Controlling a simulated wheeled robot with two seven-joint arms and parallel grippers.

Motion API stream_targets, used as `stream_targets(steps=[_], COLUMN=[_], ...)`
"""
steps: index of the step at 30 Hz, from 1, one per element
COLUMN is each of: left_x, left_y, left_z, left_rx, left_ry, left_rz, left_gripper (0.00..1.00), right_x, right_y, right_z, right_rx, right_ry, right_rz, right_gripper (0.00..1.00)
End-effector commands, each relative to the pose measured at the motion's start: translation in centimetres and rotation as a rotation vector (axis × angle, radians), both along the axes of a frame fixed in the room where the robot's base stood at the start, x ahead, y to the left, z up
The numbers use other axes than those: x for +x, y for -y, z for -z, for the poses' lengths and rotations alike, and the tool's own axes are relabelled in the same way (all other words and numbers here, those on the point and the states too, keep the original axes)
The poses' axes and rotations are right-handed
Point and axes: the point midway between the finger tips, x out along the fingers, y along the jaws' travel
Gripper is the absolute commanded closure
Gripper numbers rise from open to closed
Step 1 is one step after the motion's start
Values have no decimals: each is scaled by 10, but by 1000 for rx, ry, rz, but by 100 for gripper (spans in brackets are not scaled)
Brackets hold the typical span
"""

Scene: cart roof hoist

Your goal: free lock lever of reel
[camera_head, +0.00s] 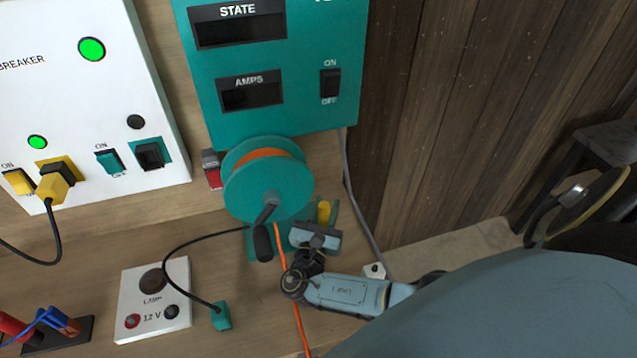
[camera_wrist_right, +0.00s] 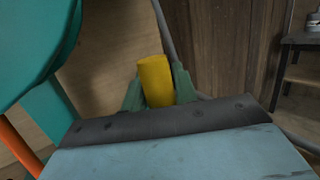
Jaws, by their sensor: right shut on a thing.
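The teal reel (camera_head: 268,185) with orange cable wound on it stands below the teal panel, its crank handle (camera_head: 264,236) pointing down at the front. The yellow lock lever (camera_head: 323,211) sits at the reel's lower right. In the right wrist view the yellow lever (camera_wrist_right: 155,80) stands upright between two green fingers. My right gripper (camera_head: 325,219) is shut on this lever, with its blue-grey body just below it. Part of the reel shows at the left of the right wrist view. My left gripper is not in view.
A white breaker box (camera_head: 85,150) with a yellow plug (camera_head: 52,187) is on the left. A white 12 V lamp box (camera_head: 155,300) and a teal connector (camera_head: 221,316) lie on the wooden bench. Orange cable (camera_head: 291,285) runs down from the reel beside my right arm.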

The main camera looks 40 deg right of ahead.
Motion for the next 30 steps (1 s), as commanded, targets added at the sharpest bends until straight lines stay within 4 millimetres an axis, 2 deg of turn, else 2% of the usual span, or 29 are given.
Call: stream_targets(steps=[9,10,15,24,30], left_x=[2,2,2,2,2], left_y=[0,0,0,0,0], left_z=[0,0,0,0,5], left_rx=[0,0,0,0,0], left_ry=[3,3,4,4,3], left_rz=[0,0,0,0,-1], left_gripper=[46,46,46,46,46], right_x=[-1,-1,0,-2,-18], right_y=[-1,-1,-1,-3,-26], right_z=[2,2,1,2,9], right_rx=[-7,-7,-6,-4,-1], right_ry=[-9,-9,-6,-5,-7], right_rz=[-2,-2,-2,-2,-4], right_gripper=[100,69,50,50,50])
